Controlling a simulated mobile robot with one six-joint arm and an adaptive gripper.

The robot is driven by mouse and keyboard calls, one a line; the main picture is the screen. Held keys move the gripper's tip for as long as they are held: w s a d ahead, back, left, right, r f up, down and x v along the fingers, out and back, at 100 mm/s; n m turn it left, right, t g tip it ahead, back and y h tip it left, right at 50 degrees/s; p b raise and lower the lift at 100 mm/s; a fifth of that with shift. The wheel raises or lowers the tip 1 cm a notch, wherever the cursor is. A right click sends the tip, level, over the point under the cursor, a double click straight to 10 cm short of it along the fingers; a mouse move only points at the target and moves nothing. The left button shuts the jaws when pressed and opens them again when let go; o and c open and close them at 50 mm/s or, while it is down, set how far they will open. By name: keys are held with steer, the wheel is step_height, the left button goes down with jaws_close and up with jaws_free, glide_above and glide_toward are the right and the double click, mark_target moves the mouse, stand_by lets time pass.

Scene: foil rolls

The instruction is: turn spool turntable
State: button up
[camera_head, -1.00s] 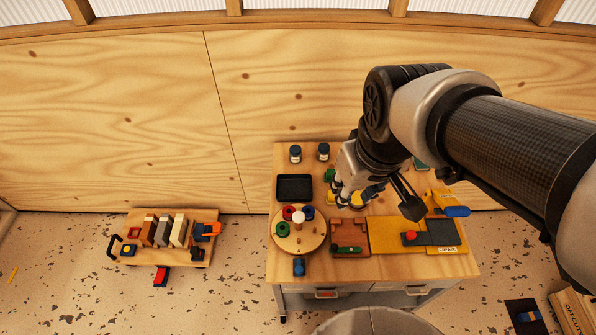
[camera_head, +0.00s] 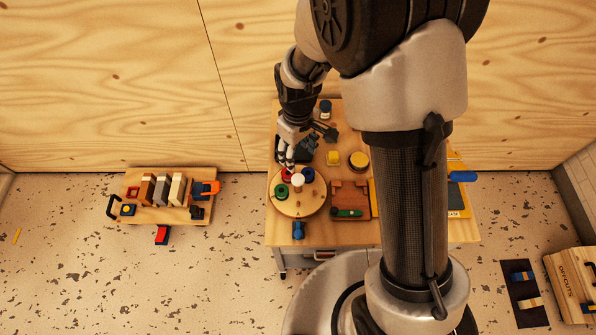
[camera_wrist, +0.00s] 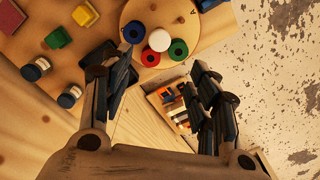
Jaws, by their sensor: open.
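The spool turntable (camera_head: 299,207) is a round wooden disc near the left front of the workbench. It carries a green spool (camera_head: 281,191), a red spool (camera_head: 287,174), a blue spool (camera_head: 308,174) and a white knob (camera_head: 297,180) near its middle. In the wrist view the turntable (camera_wrist: 185,15) is at the top, with the red (camera_wrist: 150,58), blue (camera_wrist: 134,32) and green (camera_wrist: 179,49) spools around the white knob (camera_wrist: 159,40). My gripper (camera_head: 286,162) is open above the turntable's back edge, close to the red spool; contact cannot be told. Its fingers (camera_wrist: 165,85) look empty in the wrist view.
A brown fixture with a green piece (camera_head: 348,212) stands right of the turntable, and a blue item (camera_head: 298,230) sits in front. Yellow blocks (camera_head: 333,158) and a bottle (camera_head: 325,109) are behind. A low cart (camera_head: 160,208) with blocks stands to the left.

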mark_target(298, 179)
step_height(298, 179, down, 14)
steer(key=b, duration=0.3)
steer(key=shift+r+b, duration=0.15)
steer(key=shift+b, duration=0.2)
jaws_close()
stand_by(0.3)
